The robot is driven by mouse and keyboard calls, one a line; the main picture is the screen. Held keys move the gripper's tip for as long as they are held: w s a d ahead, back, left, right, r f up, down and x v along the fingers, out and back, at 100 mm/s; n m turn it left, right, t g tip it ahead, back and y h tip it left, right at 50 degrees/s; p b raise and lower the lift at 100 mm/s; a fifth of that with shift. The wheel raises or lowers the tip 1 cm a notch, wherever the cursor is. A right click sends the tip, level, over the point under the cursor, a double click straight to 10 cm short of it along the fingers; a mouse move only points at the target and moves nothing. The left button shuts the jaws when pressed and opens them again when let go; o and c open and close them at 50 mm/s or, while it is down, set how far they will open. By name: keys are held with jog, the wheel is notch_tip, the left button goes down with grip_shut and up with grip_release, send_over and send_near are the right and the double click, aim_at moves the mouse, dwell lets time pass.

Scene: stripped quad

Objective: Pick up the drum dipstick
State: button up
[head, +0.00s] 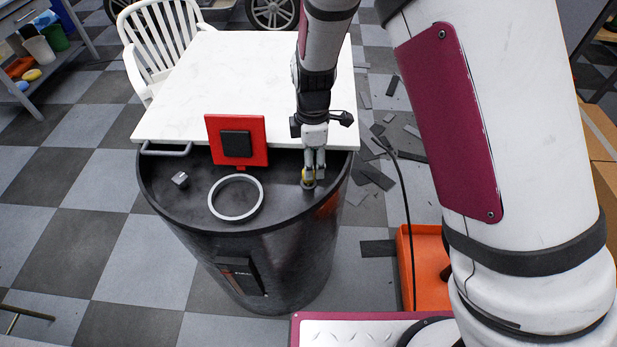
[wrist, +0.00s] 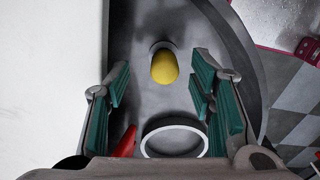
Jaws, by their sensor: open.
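The drum dipstick appears to be the small yellow-topped piece (head: 307,176) on the right part of the black drum's top (head: 280,205). In the wrist view its rounded yellow end (wrist: 164,66) shows with a grey part behind it. My gripper (head: 315,168) points down over the drum at this piece and partly hides it. In the wrist view my gripper (wrist: 160,82) is open, with green pads to the left and right of the yellow end. I see gaps between the pads and it. Any length below the drum top is hidden.
A grey ring (head: 236,216), a small metal cap (head: 180,180) and a red square plate with a black centre (head: 255,156) are on the drum. A white tabletop (head: 230,75) adjoins it behind. An orange bin (head: 425,285) stands at right, near dark floor scraps.

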jog(key=f, duration=0.4)
jog(key=shift+s+a+p, duration=0.3)
jog(key=shift+s+a, duration=0.05)
jog(key=shift+s, duration=0.05)
jog(key=shift+f, duration=0.65)
jog(key=c, duration=1.2)
